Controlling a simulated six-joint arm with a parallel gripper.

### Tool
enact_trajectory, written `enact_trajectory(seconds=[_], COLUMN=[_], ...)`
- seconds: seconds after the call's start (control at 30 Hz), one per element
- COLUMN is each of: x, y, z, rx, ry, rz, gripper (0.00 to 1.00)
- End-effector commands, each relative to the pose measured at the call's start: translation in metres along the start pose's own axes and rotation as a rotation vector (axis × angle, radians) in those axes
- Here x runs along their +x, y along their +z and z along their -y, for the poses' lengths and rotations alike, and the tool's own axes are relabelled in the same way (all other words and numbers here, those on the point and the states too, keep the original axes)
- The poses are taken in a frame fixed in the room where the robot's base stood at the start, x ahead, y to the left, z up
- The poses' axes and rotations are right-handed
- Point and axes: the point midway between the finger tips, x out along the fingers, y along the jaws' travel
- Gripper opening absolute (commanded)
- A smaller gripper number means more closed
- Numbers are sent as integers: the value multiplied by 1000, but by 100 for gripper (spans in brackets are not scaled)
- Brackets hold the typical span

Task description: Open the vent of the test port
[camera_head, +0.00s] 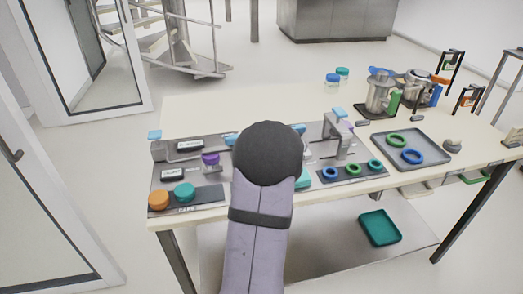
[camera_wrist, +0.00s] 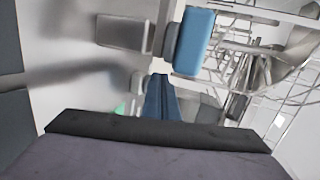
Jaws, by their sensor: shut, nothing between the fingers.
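The test station (camera_head: 200,150) is a grey panel with metal fittings at the table's front left. Light blue handle blocks stand on it, one at the left end (camera_head: 155,135) and one at the right (camera_head: 337,112). I cannot tell which part is the test port's vent. In the wrist view, a light blue block (camera_wrist: 195,42) on a grey metal fitting (camera_wrist: 122,33) is close up. My gripper (camera_wrist: 160,98) shows there as narrow dark blue fingers, shut and empty, just below and left of that block; contact is unclear. In the head view my arm hides it and the station's middle.
An orange cap (camera_head: 158,200) and a teal cap (camera_head: 184,192) lie at the front left. Several rings sit on a dark strip (camera_head: 345,178) right of my arm. A grey tray (camera_head: 422,160) holds two rings. Metal vessels (camera_head: 379,95) stand behind. The table's back left is clear.

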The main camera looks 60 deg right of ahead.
Motion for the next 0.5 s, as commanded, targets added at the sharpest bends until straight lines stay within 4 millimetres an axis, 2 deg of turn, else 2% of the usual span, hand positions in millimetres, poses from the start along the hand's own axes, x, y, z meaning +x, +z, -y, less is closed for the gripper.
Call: enact_trajectory(seconds=[0.2, 0.5], x=[-37, -95], y=[-1, 5], z=[-8, -8], rx=[7, 7], ry=[4, 5], rz=[-11, -13], gripper=[0, 0])
